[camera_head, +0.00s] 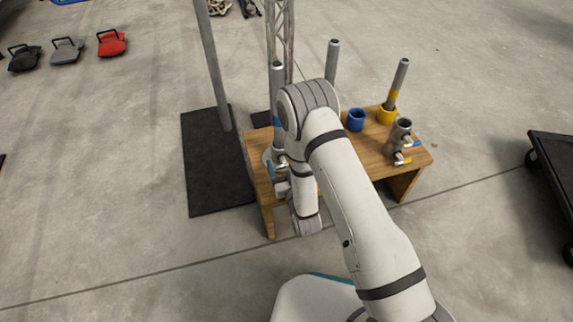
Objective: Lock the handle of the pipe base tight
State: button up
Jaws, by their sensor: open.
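A wooden table (262,205) bears several pipe holders. At its left, an upright grey pipe (277,78) with a blue band stands in a grey pipe base (267,158), mostly hidden by my arm. At the right, another grey pipe base (398,132) is empty at the top and has small metal handles with yellow (403,160) and blue parts. My gripper (279,166) is at the table's left side, close to the left pipe base. It is open. My wrist covers part of it, and I cannot tell whether it touches a handle.
A blue cup (355,120) and a yellow cup (387,115) holding a tilted grey pipe (399,82) are on the table. A tall pole on a dark plate (205,175) stands left. A dark cart (556,175) is at the right edge. Floor in front is clear.

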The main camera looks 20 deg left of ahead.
jog(key=c, duration=1)
jog(key=m+b, duration=0.1)
jog(key=m, duration=0.1)
jog(key=shift+w+d+f+m, duration=0.1)
jog(key=shift+m, duration=0.2)
jog(key=shift+m+b, duration=0.35)
jog(key=shift+m, duration=0.75)
jog(key=o, duration=1)
